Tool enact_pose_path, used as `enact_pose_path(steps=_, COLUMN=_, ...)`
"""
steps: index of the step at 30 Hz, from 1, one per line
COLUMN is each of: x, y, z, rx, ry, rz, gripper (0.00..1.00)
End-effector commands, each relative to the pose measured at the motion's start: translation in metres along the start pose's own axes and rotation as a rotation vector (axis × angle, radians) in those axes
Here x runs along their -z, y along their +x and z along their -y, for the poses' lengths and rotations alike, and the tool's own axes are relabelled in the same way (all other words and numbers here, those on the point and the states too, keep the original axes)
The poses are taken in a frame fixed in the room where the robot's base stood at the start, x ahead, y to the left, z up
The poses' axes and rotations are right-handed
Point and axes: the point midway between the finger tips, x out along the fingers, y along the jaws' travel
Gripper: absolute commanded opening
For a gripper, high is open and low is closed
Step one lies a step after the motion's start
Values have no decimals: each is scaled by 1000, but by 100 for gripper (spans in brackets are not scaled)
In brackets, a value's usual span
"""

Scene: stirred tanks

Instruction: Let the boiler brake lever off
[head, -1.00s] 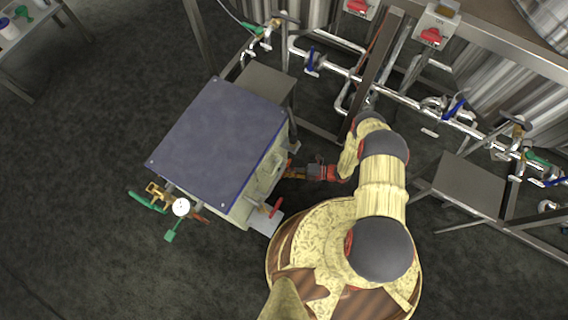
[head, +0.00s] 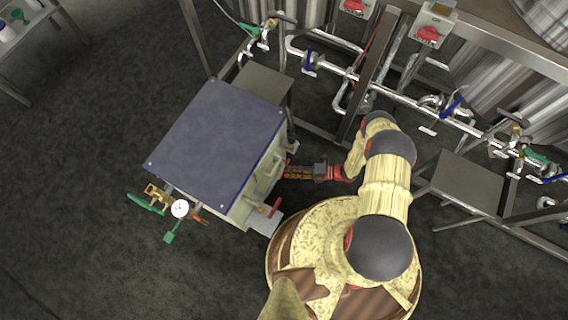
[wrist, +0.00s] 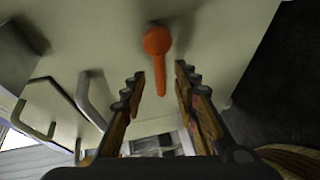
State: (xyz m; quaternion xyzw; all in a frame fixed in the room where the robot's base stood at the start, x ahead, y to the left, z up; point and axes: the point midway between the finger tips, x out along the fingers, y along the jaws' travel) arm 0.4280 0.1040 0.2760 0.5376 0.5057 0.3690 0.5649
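The boiler (head: 217,140) is a pale box with a blue-grey top, left of my arm in the head view. In the wrist view an orange-red lever with a round knob (wrist: 157,41) stands out from its pale face (wrist: 215,40). I cannot tell for sure that this is the brake lever. My gripper (wrist: 161,72) is open, with one finger on each side of the lever's stem and visible gaps between. In the head view my gripper (head: 290,172) is at the boiler's right side, and the lever between the fingers is hidden there.
A red handle (head: 275,207) sticks out at the boiler's lower right corner. A gauge (head: 180,208) and green-handled valves (head: 146,204) are at its lower left. Pipes with valves (head: 350,75) and a steel frame run behind.

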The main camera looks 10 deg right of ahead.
Motion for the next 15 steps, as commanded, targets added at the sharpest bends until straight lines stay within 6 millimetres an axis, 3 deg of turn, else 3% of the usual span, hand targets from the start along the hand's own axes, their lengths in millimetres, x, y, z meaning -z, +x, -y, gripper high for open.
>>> enact_pose_path(steps=9, x=-2, y=-61, z=0, rx=0, ry=-1, rz=5, gripper=30)
enact_pose_path(steps=15, x=-1, y=-81, z=0, rx=0, ry=-1, rz=1, gripper=30)
